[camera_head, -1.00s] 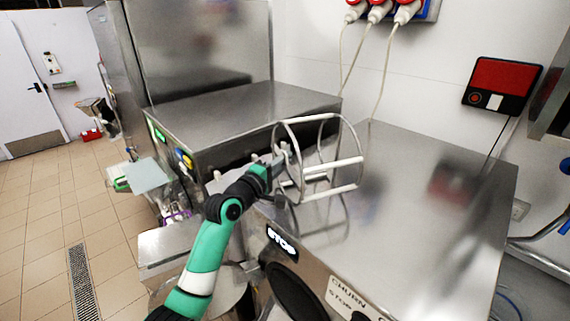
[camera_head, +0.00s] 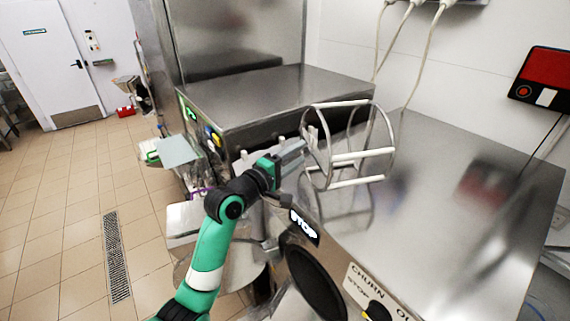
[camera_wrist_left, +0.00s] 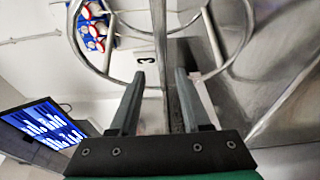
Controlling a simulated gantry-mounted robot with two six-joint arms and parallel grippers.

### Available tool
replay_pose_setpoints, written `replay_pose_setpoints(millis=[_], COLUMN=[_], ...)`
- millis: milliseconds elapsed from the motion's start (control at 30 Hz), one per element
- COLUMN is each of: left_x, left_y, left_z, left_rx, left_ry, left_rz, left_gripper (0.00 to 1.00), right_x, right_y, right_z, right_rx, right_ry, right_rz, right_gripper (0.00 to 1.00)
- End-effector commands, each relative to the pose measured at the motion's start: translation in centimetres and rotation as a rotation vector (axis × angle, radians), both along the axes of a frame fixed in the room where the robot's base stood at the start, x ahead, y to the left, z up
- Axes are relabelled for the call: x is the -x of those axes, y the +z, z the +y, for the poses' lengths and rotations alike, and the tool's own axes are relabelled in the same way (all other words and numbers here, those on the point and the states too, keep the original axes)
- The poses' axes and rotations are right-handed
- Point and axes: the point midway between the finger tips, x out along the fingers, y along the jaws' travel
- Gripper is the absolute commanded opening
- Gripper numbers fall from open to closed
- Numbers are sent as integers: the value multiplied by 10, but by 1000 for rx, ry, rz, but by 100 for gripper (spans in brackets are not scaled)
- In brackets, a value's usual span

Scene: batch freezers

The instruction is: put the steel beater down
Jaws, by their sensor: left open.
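The steel beater (camera_head: 361,155) is an open cage of two rings joined by bars. It lies on its side over the near left part of the steel freezer top (camera_head: 450,210), with its reflection just below; exact contact is hard to see. My left gripper (camera_head: 304,151) is at the beater's left end, its fingertips close to the near ring. My right gripper is not in view.
A taller steel machine (camera_head: 270,100) stands behind and left of the beater. A red and black wall box (camera_head: 541,78) and hanging cables (camera_head: 398,45) are at the back. The freezer top right of the beater is clear.

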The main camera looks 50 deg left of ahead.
Motion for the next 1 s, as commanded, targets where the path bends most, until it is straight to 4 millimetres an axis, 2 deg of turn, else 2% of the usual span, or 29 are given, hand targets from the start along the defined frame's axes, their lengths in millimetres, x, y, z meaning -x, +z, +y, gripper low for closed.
replay_pose_setpoints(millis=[100,200,300,600,667,767,867,900,967,1000], left_x=[25,40,49,52,51,45,44,50,64,78], left_y=[-1,5,3,0,6,40,109,141,189,217], left_z=[-4,-8,-10,-11,-15,-40,-92,-118,-155,-178], left_rx=[-1,1,1,-1,-25,-193,-527,-681,-907,-1042], left_ry=[2,1,1,0,-5,-26,-31,-14,39,90], left_rz=[-2,2,1,-1,-7,-48,-148,-204,-293,-350], left_gripper=[47,47,47,47,47,47,47,47,47,47], right_x=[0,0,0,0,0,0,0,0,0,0], right_y=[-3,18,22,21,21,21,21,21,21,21], right_z=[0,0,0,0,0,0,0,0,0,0], right_rx=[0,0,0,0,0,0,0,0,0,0], right_ry=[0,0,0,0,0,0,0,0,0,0], right_rz=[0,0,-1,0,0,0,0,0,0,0], right_gripper=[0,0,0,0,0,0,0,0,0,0])
